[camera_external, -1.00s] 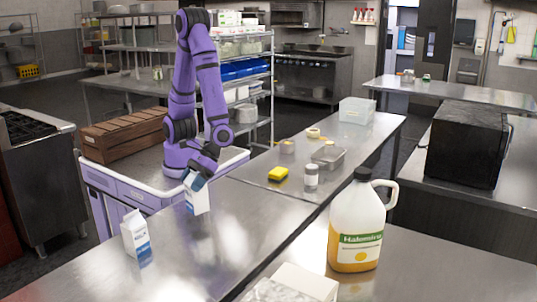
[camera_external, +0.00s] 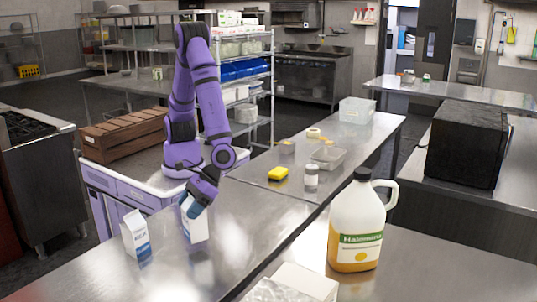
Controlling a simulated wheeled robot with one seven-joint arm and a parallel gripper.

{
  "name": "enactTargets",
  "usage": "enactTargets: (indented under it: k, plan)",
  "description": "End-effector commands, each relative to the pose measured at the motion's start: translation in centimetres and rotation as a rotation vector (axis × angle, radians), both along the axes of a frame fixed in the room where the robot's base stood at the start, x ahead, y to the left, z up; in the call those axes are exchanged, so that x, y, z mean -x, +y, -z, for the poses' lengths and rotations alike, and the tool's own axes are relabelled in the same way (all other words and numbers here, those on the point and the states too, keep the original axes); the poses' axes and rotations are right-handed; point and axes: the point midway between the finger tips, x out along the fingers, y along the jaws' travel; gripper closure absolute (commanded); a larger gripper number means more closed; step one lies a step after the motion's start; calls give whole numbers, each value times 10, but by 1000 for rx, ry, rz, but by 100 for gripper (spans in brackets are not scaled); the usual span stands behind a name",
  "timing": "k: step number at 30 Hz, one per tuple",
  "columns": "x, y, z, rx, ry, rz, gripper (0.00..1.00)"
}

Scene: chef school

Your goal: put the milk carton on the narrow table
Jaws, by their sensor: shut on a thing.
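My gripper (camera_external: 191,208) points down over the steel table (camera_external: 215,265) and is shut on the top of a white and blue milk carton (camera_external: 198,230). The gripper hides the carton's top. The held carton looks nearly upright and very low over the table; I cannot tell whether its base touches. A second, similar carton (camera_external: 134,236), with milk lettering and a blue band, stands upright on the same table just to the left, apart from the held one.
A large jug (camera_external: 357,225) and a white box (camera_external: 304,282) stand at front right. Bare steel lies in front of the held carton.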

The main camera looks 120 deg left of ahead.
Motion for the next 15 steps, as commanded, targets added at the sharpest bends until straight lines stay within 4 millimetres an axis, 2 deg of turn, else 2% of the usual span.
enactTargets:
  k: [9,15]
  plan:
    - [-18,-12,2,1,-1,0,93]
    - [-16,-11,31,-1,3,1,93]
